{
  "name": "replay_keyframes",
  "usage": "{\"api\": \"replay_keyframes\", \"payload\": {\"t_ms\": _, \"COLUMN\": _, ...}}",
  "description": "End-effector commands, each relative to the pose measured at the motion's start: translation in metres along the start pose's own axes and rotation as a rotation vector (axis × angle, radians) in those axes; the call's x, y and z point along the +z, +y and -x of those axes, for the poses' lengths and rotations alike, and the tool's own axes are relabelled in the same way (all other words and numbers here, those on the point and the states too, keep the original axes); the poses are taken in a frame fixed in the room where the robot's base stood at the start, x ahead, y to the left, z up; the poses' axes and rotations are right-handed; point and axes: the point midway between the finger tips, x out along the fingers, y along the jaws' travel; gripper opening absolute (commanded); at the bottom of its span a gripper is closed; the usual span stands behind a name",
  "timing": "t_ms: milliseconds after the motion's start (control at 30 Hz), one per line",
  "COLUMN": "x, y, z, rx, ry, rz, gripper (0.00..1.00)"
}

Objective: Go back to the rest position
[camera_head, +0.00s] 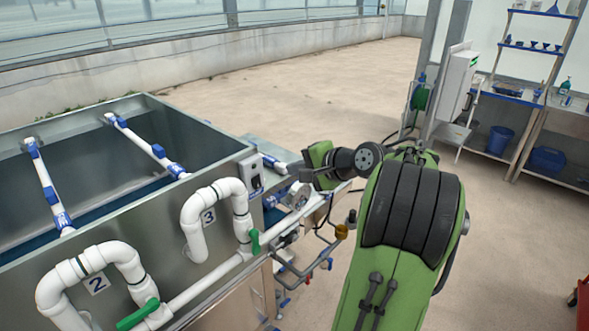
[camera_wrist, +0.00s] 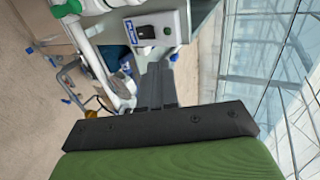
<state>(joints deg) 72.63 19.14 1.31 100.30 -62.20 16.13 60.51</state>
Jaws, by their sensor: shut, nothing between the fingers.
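My gripper (camera_head: 300,176) is at the end of my green and black arm, beside the near right corner of the metal tank. In the wrist view my gripper (camera_wrist: 157,84) has its dark fingers together, with nothing seen between them. The fingers point towards a small control box (camera_wrist: 156,28) with a blue label and dark knobs. This control box (camera_head: 252,176) is fixed on the tank's end wall in the head view. The gap between fingertips and box is hard to judge.
The metal tank (camera_head: 150,246) with white pipes and green-handled valves (camera_head: 254,241) fills the left. Thin pipes and fittings (camera_head: 300,270) stick out below my gripper. A hose reel post (camera_head: 422,98) and shelves (camera_head: 515,95) stand at the back right. The floor (camera_head: 290,95) behind is clear.

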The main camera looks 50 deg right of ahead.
Motion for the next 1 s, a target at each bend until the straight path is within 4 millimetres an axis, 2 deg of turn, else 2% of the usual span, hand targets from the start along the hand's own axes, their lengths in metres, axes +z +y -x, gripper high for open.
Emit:
{"api": "replay_keyframes", "payload": {"t_ms": 333, "x": 0.000, "y": 0.000, "z": -0.001, "rx": 0.000, "ry": 0.000, "rz": 0.001, "gripper": 0.00}}
{"api": "replay_keyframes", "payload": {"t_ms": 367, "x": 0.002, "y": -0.001, "z": -0.001, "rx": 0.003, "ry": -0.002, "rz": 0.006, "gripper": 0.00}}
{"api": "replay_keyframes", "payload": {"t_ms": 433, "x": 0.018, "y": -0.005, "z": -0.006, "rx": 0.028, "ry": -0.017, "rz": 0.053, "gripper": 0.00}}
{"api": "replay_keyframes", "payload": {"t_ms": 467, "x": 0.031, "y": -0.007, "z": -0.010, "rx": 0.047, "ry": -0.027, "rz": 0.092, "gripper": 0.00}}
{"api": "replay_keyframes", "payload": {"t_ms": 533, "x": 0.073, "y": -0.013, "z": -0.017, "rx": 0.115, "ry": -0.061, "rz": 0.227, "gripper": 0.00}}
{"api": "replay_keyframes", "payload": {"t_ms": 633, "x": 0.151, "y": -0.009, "z": -0.015, "rx": 0.234, "ry": -0.127, "rz": 0.493, "gripper": 0.00}}
{"api": "replay_keyframes", "payload": {"t_ms": 733, "x": 0.223, "y": 0.011, "z": 0.010, "rx": 0.336, "ry": -0.203, "rz": 0.772, "gripper": 0.00}}
{"api": "replay_keyframes", "payload": {"t_ms": 800, "x": 0.263, "y": 0.034, "z": 0.038, "rx": 0.392, "ry": -0.262, "rz": 0.968, "gripper": 0.00}}
{"api": "replay_keyframes", "payload": {"t_ms": 900, "x": 0.298, "y": 0.074, "z": 0.082, "rx": 0.447, "ry": -0.343, "rz": 1.218, "gripper": 0.00}}
{"api": "replay_keyframes", "payload": {"t_ms": 1000, "x": 0.308, "y": 0.108, "z": 0.115, "rx": 0.475, "ry": -0.409, "rz": 1.390, "gripper": 0.00}}
